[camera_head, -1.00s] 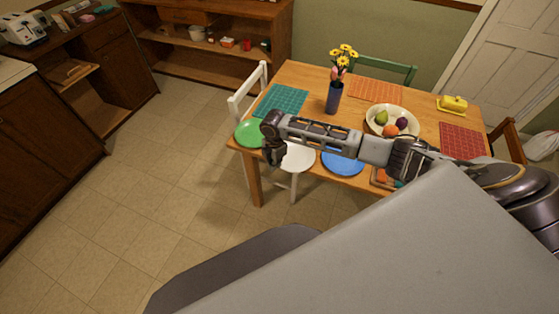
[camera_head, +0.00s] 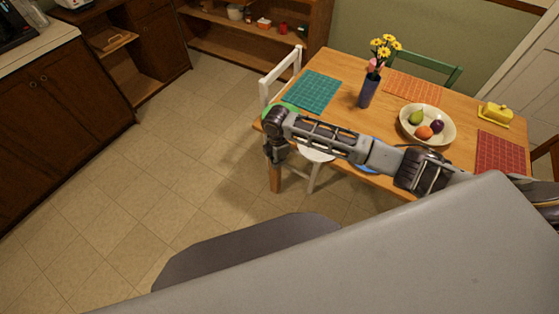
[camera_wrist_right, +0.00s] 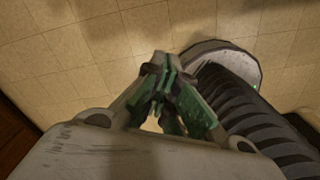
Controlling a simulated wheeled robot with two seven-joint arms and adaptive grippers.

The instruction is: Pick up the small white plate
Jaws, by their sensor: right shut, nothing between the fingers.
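I cannot make out a small white plate for certain in either view. A white round surface (camera_head: 317,155) shows below my right forearm at the table's front edge, with white legs under it; it looks like a stool seat, and the arm partly covers it. My right gripper (camera_head: 274,157) hangs at the table's front left corner, beside the green plate (camera_head: 276,111). In the right wrist view the gripper (camera_wrist_right: 162,64) is shut and empty, with tiled floor beyond it. My left gripper is not in view.
The wooden table (camera_head: 352,125) holds a flower vase (camera_head: 368,92), a fruit bowl (camera_head: 449,139), placemats and a yellow butter dish (camera_head: 495,112). A blue plate (camera_head: 367,168) is mostly hidden by my arm. A white chair (camera_head: 282,72) stands at the left. Floor (camera_head: 190,170) is clear on the left.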

